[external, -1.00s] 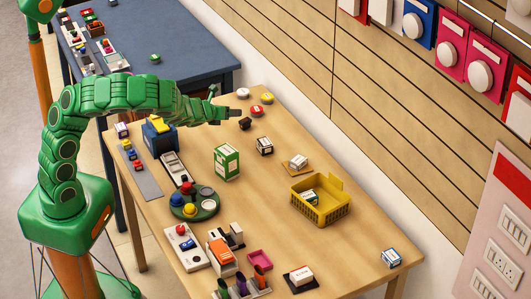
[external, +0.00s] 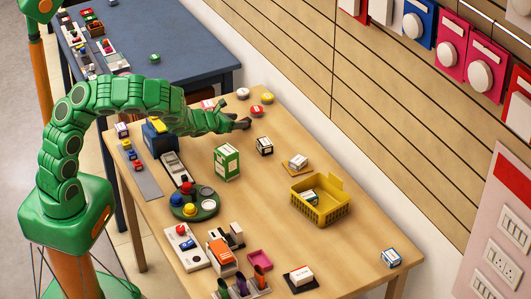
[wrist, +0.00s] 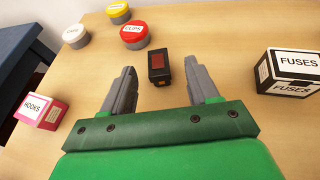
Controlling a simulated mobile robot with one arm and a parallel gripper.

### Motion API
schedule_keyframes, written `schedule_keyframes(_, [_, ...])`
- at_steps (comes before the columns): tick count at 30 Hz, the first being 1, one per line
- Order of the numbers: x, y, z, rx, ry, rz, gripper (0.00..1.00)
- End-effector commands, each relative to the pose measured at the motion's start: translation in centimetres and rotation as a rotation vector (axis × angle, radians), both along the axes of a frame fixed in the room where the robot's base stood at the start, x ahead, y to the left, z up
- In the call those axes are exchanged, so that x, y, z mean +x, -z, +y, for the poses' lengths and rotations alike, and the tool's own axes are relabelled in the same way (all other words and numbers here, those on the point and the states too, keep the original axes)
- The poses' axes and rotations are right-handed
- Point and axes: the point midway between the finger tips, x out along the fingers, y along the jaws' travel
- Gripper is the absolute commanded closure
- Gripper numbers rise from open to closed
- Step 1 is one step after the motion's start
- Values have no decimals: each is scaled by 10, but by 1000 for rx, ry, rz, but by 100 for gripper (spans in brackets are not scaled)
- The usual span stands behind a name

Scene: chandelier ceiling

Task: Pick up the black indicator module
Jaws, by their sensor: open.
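The black indicator module (wrist: 159,66) is a small black block with a dark red window on its top. It stands on the wooden table, and in the wrist view it lies between the lines of my two fingers, near their tips. My gripper (wrist: 159,72) is open, with one grey finger on each side of the module and a visible gap to both. In the external view my gripper (external: 240,121) is low at the far end of the table and covers much of the module.
Round tins, white (wrist: 76,36), yellow (wrist: 118,12) and red (wrist: 135,34), stand beyond the module. A FUSES box (wrist: 291,71) is at right and a pink HOOKS box (wrist: 42,112) at left. A green box (external: 227,162) and yellow basket (external: 320,205) stand farther along.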

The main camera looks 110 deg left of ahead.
Motion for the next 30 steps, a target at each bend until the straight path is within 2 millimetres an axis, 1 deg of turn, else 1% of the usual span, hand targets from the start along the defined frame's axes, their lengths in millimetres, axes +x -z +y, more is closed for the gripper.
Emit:
schedule_keyframes(9, [11, 17, 22, -6, -4, -2, 40])
schedule_keyframes(15, [19, 23, 35, -4, -3, 0, 40])
schedule_keyframes(20, [22, 23, 39, -2, -2, 1, 40])
schedule_keyframes(26, [22, 24, 39, -2, -2, 1, 40])
schedule_keyframes(27, [22, 24, 39, -2, -2, 1, 42])
schedule_keyframes(29, [22, 24, 39, -2, -2, 1, 51])
schedule_keyframes(30, [22, 24, 39, -2, -2, 1, 57])
